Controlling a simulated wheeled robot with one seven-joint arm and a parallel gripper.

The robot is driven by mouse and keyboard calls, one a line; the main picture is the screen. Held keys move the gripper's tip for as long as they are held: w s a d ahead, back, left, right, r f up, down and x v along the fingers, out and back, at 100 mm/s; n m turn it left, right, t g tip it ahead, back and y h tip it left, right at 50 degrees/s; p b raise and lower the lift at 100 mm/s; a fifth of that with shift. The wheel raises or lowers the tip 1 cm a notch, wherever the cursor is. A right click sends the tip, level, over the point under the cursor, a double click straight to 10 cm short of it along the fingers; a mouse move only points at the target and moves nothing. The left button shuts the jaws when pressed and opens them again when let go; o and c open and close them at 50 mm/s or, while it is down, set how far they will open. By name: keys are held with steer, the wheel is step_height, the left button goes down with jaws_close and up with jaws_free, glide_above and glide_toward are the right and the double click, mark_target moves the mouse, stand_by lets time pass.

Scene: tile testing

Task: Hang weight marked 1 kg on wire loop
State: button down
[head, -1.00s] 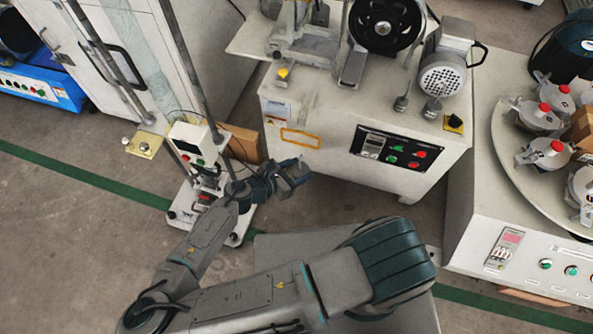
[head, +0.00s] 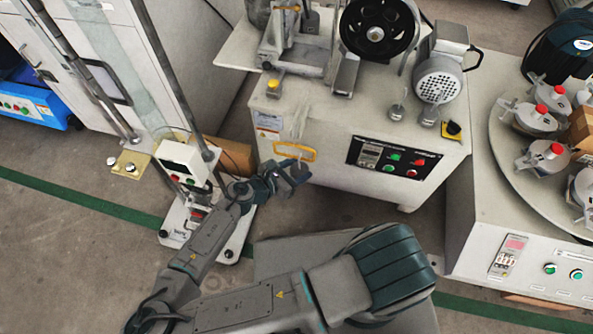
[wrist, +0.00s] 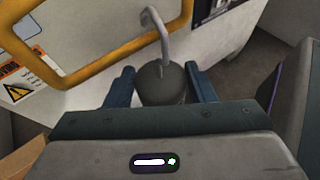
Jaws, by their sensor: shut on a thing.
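My gripper (head: 290,175) is in front of the white machine and shut on a grey round weight (wrist: 160,84). In the wrist view the weight sits between the two fingers, upright, with its bent metal hook (wrist: 157,30) pointing up. I cannot read any mark on it. In the head view the weight is small and mostly merges with the gripper. Two other small weights (head: 397,113) (head: 430,116) sit on the machine's top near its front edge. I cannot clearly make out the wire loop in either view.
An orange rectangular frame (head: 276,149) is on the machine's front, close behind my gripper. A control panel (head: 395,158) is to its right. A tall stand with a white box (head: 186,160) is to the left. A turntable with red-knobbed jars (head: 500,150) is at the right.

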steer(key=shift+w+d, duration=0.2)
steer(key=shift+w, duration=0.25)
steer(key=shift+f, duration=0.25)
steer(key=shift+f+b, duration=0.3)
steer(key=shift+f, duration=0.15)
steer(key=shift+s+a+f, duration=0.1)
steer(key=shift+f, duration=0.35)
steer(key=c, duration=0.6)
jaws_free()
steer(key=shift+o, duration=0.2)
steer(key=p+v, duration=0.5)
steer(key=v, duration=0.8)
steer(key=shift+s+a, duration=0.2)
steer(key=shift+a, duration=0.1)
